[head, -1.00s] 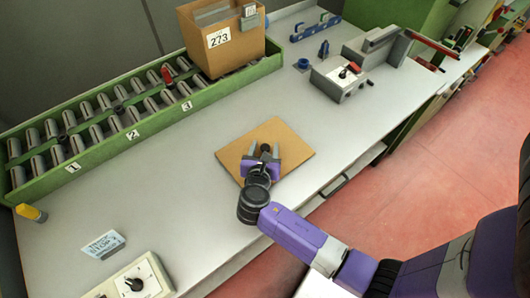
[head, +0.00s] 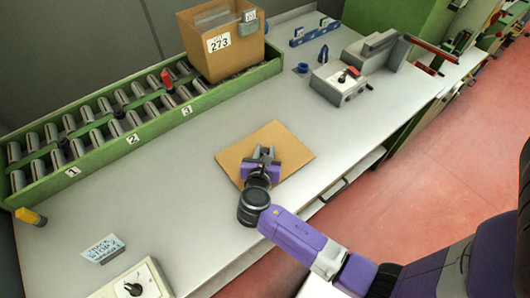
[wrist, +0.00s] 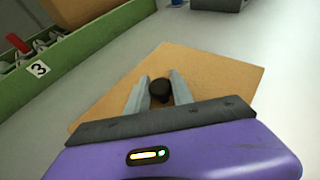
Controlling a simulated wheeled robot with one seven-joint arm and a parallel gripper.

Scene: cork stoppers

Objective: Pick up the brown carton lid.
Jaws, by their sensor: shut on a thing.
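The brown carton lid (head: 289,151) is a flat square board on the grey bench, with a dark round knob near its middle. It also fills the middle of the wrist view (wrist: 215,80), where the knob (wrist: 160,90) shows between the fingers. My gripper (head: 264,152) is over the lid, its two grey fingers shut on the knob from both sides. In the wrist view my gripper (wrist: 159,92) hides the lid's near part. I see no clear gap between lid and bench.
An open brown carton marked 273 (head: 219,43) stands on a green-framed roller track (head: 130,145) at the back left. A dial box (head: 135,284) and sign (head: 103,249) are front left. Bench around the lid is clear.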

